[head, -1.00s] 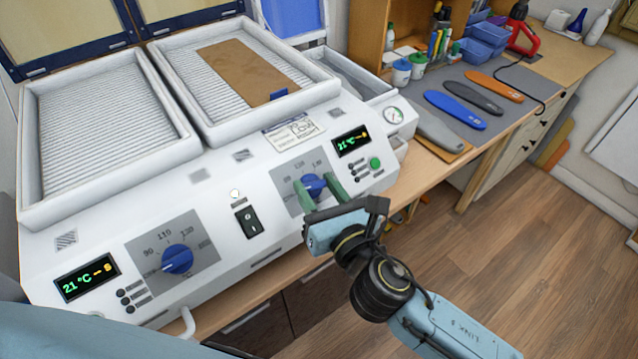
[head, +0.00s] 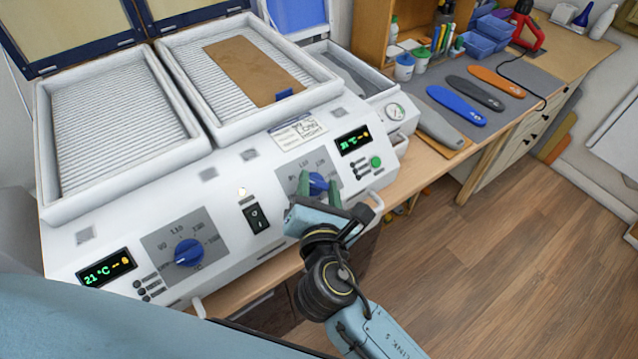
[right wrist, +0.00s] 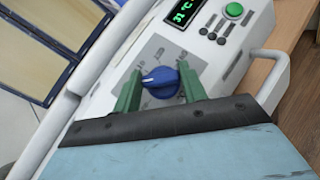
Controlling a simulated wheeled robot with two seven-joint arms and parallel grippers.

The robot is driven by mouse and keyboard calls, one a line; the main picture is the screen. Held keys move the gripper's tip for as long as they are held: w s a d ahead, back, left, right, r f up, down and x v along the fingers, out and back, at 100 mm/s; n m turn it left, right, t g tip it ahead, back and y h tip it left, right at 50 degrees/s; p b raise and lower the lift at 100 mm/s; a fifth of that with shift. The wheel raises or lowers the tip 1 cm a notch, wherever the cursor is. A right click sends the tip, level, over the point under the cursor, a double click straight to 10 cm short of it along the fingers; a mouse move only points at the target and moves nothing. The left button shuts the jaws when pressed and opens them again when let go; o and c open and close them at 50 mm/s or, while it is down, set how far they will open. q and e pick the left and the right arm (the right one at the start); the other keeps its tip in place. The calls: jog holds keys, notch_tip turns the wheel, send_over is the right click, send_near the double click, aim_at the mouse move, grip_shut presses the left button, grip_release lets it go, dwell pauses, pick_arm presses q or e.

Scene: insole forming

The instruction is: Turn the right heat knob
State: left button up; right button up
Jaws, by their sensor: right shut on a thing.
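The right heat knob (head: 318,182) is blue and sits on a grey dial plate on the right part of the white machine's sloped front. It also shows in the right wrist view (right wrist: 160,82), with its white pointer mark toward the left finger. My right gripper (head: 319,187) has its green fingers on either side of the knob and is shut on it. The small display (head: 353,140) above right of the knob is lit; in the right wrist view it reads about 31 °C. My left gripper is not in view.
The left heat knob (head: 188,253), a black switch (head: 255,217) and a green button (head: 376,162) are on the same panel. A brown sheet (head: 248,70) lies on the right heating bed. Several insoles lie on the grey mat (head: 520,82) at right.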

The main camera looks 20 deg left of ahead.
dwell(0.3)
jog(key=o, duration=1)
